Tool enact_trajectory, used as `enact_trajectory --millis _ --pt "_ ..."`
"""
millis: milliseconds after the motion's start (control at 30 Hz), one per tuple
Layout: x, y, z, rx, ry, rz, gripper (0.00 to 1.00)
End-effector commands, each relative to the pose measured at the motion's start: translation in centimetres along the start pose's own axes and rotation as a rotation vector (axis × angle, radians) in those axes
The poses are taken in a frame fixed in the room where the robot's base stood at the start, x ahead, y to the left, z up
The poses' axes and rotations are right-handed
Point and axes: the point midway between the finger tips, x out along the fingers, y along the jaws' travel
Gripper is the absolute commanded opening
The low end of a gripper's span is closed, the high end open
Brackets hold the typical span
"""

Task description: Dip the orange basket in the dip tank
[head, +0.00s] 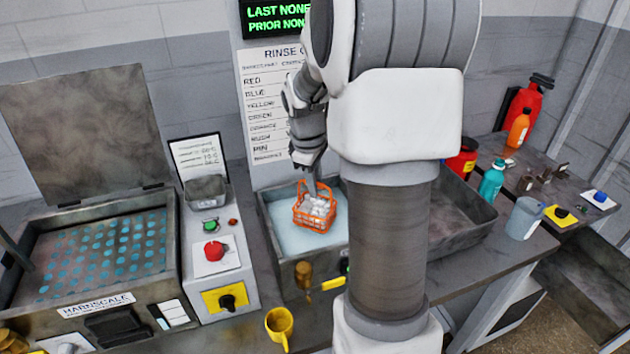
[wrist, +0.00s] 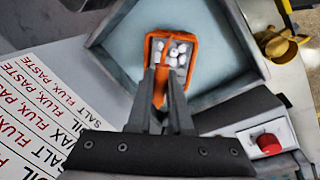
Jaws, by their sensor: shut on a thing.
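The orange basket (head: 314,224) holds several white pieces and hangs upright within the outline of an open grey tank (head: 283,236) with pale blue contents, in the middle of the bench. My gripper (head: 311,188) comes down from above and is shut on the basket's handle. In the wrist view the gripper (wrist: 160,92) grips the orange handle, with the basket (wrist: 190,78) beyond the fingertips and the pale tank interior (wrist: 222,45) around it. I cannot tell whether the basket's bottom touches the liquid. My arm hides the tank's right part.
A machine with a raised lid and blue-dotted bed (head: 105,250) stands left. A control box with a red knob (head: 213,251) is beside the tank. A yellow mug (head: 280,325) stands in front. A grey tray (head: 455,215), teal bottle (head: 492,180) and grey cup (head: 524,218) are right.

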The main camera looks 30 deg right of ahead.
Motion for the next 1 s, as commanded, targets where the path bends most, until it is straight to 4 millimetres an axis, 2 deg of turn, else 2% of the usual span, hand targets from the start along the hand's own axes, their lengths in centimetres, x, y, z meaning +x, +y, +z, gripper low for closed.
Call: enact_trajectory --millis 1000 --pt "7.8 -1.5 0.0 0.001 0.001 0.002 0.0"
